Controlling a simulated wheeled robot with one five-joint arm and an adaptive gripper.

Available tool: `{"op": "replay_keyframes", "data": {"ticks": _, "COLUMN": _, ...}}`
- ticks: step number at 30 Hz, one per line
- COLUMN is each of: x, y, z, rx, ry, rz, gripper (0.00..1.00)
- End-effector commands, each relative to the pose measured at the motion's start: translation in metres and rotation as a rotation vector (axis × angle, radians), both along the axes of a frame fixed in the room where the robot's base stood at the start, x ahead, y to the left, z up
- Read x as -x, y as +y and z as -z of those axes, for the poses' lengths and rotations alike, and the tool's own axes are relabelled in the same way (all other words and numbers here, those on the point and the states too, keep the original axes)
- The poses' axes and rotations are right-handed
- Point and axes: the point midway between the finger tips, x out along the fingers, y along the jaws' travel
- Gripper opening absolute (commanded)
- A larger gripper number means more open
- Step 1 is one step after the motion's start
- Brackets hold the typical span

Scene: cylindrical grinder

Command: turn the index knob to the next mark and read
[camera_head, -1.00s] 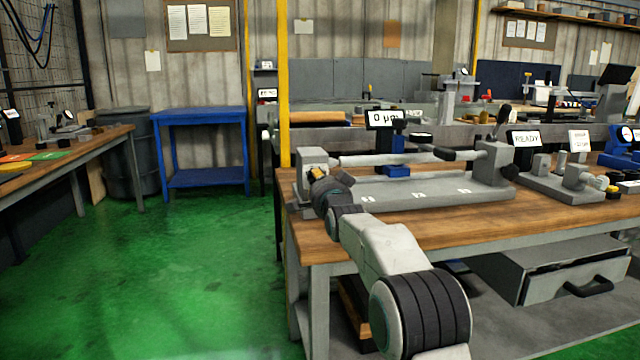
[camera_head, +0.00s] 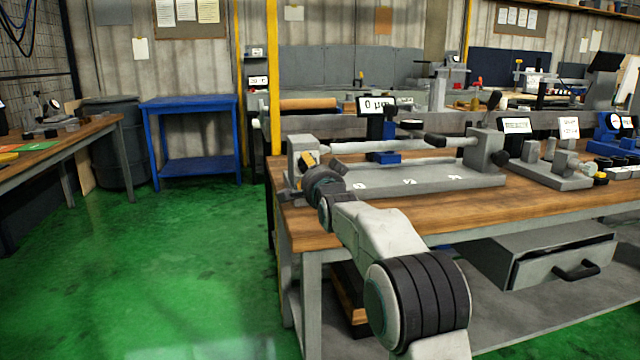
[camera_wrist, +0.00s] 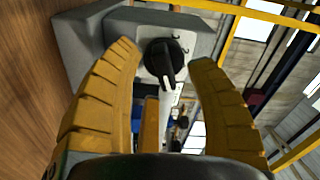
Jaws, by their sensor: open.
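In the wrist view a round black index knob (camera_wrist: 166,60) with a pale pointer line sits on a light dial plate (camera_wrist: 180,44) with dark marks, on the end of a grey block (camera_wrist: 118,25). My gripper (camera_wrist: 164,55) has its two yellow fingers spread, one on each side of the knob in the picture. I see gaps between fingers and knob, and cannot tell the depth. In the head view my gripper (camera_head: 310,161) is at the left end of the grey bench fixture (camera_head: 430,178); the knob is hidden there. A display (camera_head: 376,105) behind it reads 0 µm.
The fixture stands on a wooden bench (camera_head: 400,222) with an open grey drawer (camera_head: 540,255) below. A blue table (camera_head: 190,106) stands at the back left. The green floor (camera_head: 150,260) is clear.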

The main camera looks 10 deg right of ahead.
Motion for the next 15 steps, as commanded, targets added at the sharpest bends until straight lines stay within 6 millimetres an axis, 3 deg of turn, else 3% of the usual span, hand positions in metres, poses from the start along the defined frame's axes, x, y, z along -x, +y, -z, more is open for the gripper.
{"op": "replay_keyframes", "data": {"ticks": 15, "x": 0.068, "y": 0.001, "z": -0.001, "rx": 0.000, "ry": -0.001, "rz": 0.000, "gripper": 0.50}}
